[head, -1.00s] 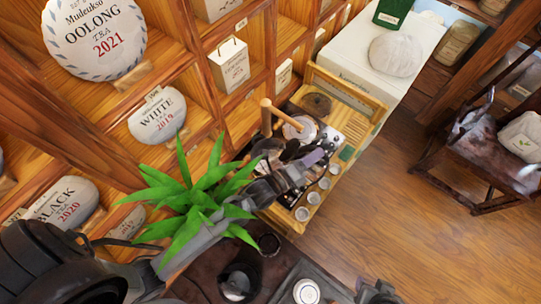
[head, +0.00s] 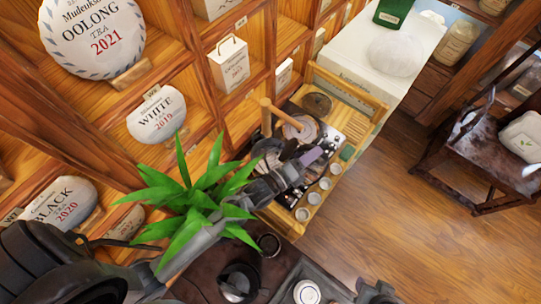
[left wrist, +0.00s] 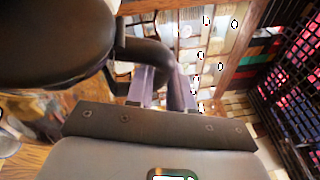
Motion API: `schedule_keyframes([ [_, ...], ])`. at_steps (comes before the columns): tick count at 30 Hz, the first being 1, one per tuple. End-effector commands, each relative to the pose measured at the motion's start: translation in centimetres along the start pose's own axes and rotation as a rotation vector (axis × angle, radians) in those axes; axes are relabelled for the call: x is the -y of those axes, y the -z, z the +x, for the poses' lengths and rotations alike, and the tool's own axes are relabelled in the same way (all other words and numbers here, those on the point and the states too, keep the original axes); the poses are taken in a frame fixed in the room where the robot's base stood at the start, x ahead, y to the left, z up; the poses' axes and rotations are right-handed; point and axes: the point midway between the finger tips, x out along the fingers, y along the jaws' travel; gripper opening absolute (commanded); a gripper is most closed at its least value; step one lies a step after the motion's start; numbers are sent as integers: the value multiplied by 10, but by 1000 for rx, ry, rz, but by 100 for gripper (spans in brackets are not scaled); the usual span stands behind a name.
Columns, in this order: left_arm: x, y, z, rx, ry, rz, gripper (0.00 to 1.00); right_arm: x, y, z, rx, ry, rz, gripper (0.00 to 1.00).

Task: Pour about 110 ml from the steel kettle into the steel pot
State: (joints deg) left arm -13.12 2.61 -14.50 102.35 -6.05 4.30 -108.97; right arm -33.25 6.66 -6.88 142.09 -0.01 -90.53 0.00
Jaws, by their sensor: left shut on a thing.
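My left gripper (head: 312,156) is shut on the dark handle of the steel kettle, over the wooden tea stand in the head view. The kettle body (head: 267,148) is partly hidden by my wrist. In the left wrist view the purple fingers (left wrist: 164,88) close on the handle, and the dark kettle body (left wrist: 50,42) fills the upper left. The steel pot (head: 301,129), with an upright wooden side handle, stands on the stand close to the kettle and is partly covered. I cannot make out any stream or level. A dark shape at the bottom edge may be my right gripper.
Several small cups (head: 310,198) stand along the front of the stand. A green plant (head: 195,195) is beside my left arm. A dark lidded pot (head: 238,282) is on the dark table below.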

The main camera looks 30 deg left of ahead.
Motion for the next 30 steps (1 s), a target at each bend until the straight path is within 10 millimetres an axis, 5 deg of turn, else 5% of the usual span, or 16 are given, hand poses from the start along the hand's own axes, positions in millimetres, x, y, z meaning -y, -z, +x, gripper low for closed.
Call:
schedule_keyframes([
  [30,1,-11,-4,21,49,-82,0,-2,-5,13,1,-6,-8,43],
])
